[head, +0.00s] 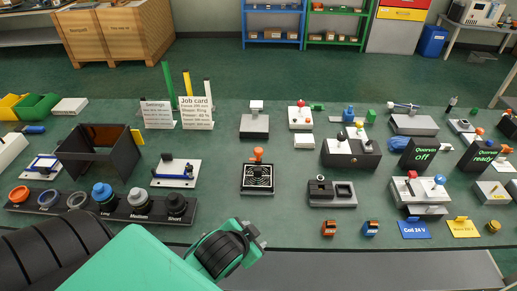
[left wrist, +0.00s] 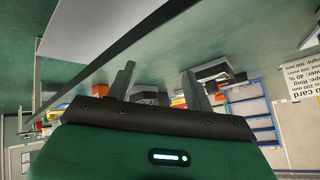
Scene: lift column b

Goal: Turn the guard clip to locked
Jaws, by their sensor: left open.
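A dark, open-topped guard-like box (head: 85,165) stands on the bench at the left in the head view. My left gripper (head: 257,236) is at the bench's front edge, right of and nearer than the box, touching nothing that I can see. In the left wrist view its two fingers (left wrist: 160,84) stand apart with nothing between them. My right gripper is in neither view.
A row of knobs (head: 138,206) lies in front of the box. A vented unit with an orange knob (head: 257,178) stands beyond my gripper. Job and settings cards (head: 196,113) stand behind. Several switch units crowd the right. Green bench surface between the knob row and vented unit is clear.

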